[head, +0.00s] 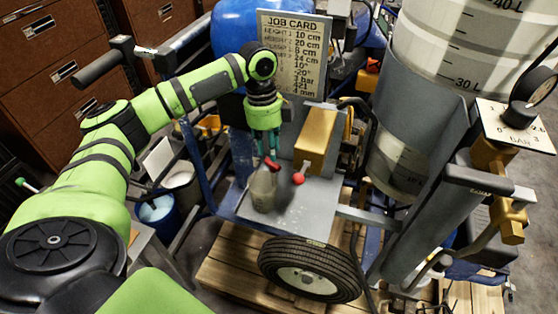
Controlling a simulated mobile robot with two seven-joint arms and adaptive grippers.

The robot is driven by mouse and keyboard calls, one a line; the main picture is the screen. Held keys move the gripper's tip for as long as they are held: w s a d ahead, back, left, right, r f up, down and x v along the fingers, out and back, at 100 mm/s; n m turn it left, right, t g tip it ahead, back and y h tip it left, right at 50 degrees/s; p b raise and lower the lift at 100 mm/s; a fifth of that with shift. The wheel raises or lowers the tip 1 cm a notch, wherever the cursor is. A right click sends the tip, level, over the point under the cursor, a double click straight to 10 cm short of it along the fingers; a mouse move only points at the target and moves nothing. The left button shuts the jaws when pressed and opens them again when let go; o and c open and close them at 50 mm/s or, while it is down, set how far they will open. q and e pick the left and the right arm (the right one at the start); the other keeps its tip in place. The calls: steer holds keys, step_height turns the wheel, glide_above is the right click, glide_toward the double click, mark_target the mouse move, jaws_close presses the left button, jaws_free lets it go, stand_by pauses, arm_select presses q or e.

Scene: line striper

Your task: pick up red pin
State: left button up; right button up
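A small red piece (271,163), which looks like the red pin, shows just below my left gripper's fingertips, above a grey-green cup-like container (263,188). My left gripper (267,153) points down, its two dark fingers a little apart. The fingertips are at or very near the red piece. I cannot tell whether they grip it, or whether the piece stands in the container or hangs above it. A red ball knob (298,179) sits close to the right, by a brass-coloured block (315,140). My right gripper is not in view.
The container stands on a grey metal plate (322,203) above a black tyre (310,268). A job card (293,55) stands behind the gripper. A large graduated tank (450,40) and a pressure gauge (532,90) are at right. The plate's front is clear.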

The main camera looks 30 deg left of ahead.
mark_target(271, 164)
arm_select(q)
steer(key=f, duration=0.1)
steer(key=s+d+f+p, duration=0.1)
steer(key=shift+s+f, duration=0.3)
steer(key=shift+f, duration=0.1)
steer(key=shift+w+f+p, duration=0.25)
steer(key=shift+f+p, duration=0.1)
steer(key=shift+f, duration=0.95)
steer(key=c, duration=0.6)
jaws_close()
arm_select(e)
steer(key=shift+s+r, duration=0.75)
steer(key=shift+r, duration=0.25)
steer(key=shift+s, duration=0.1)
